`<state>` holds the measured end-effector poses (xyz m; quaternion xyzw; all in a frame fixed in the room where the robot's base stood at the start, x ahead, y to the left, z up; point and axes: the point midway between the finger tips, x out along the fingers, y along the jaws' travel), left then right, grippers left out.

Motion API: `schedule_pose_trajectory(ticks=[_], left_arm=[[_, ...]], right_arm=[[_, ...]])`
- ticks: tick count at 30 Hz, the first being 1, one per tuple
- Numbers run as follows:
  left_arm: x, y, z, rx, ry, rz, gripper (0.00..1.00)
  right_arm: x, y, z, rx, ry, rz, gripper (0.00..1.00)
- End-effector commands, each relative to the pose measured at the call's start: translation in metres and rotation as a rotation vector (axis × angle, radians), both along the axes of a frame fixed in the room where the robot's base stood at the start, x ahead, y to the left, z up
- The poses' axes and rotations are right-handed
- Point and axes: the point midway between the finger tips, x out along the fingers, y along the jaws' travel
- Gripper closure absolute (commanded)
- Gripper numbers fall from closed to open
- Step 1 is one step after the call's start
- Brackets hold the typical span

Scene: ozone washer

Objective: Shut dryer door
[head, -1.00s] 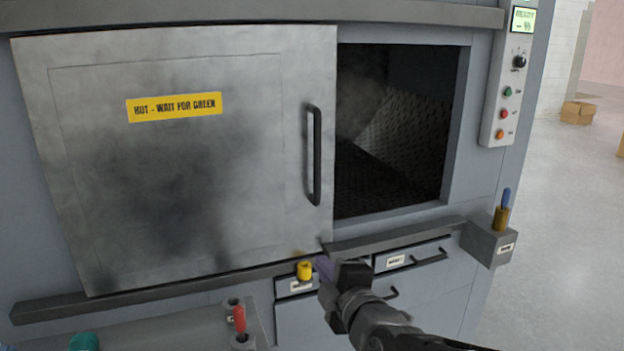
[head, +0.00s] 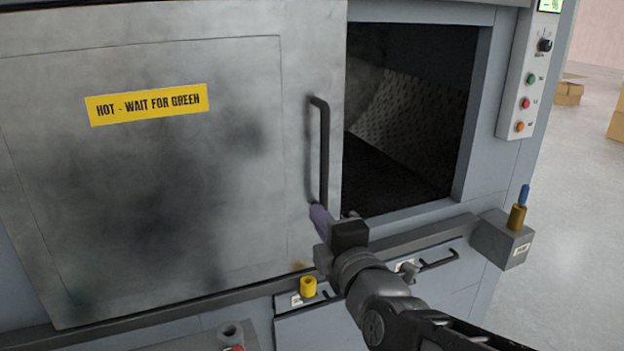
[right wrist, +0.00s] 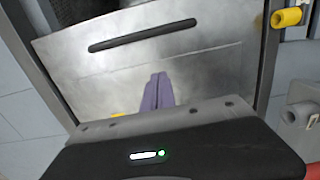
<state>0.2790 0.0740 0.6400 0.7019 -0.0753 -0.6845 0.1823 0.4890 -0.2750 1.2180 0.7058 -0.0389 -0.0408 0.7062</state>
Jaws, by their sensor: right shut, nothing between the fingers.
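The dryer door (head: 150,190) is a grey metal sliding panel with a yellow "HOT - WAIT FOR GREEN" label. It covers the left of the opening; the dark drum opening (head: 405,120) shows to its right. A black vertical handle (head: 320,150) is near the door's right edge. My right gripper (head: 318,215) has purple fingers, shut and empty, at the lower end of the handle; whether it touches is unclear. In the right wrist view the purple fingers (right wrist: 158,92) lie together in front of the door (right wrist: 205,62), with the handle (right wrist: 143,35) beyond them. My left gripper is not in view.
A lower rail (head: 410,233) runs under the opening. A yellow knob (head: 308,286) sticks out below the door. A control panel (head: 529,80) with buttons is at the right, above a grey box (head: 500,240) with a blue-tipped yellow part. Floor at the right is clear near the machine.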

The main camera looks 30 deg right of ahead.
Motion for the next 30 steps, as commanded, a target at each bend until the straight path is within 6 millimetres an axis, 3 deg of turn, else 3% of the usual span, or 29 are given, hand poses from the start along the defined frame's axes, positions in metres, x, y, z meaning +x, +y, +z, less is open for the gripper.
schedule_pose_trajectory(ticks=[11,17,23,30], left_arm=[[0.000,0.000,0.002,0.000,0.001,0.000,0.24],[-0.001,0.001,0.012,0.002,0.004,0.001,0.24],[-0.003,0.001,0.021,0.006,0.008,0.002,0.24],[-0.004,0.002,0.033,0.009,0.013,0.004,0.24]], right_arm=[[0.002,0.000,0.001,0.001,0.000,0.000,1.00],[0.014,-0.001,0.002,0.003,0.004,0.002,1.00],[0.042,-0.004,0.000,0.003,0.005,0.002,1.00],[0.089,-0.009,0.001,0.002,0.004,0.001,1.00]])
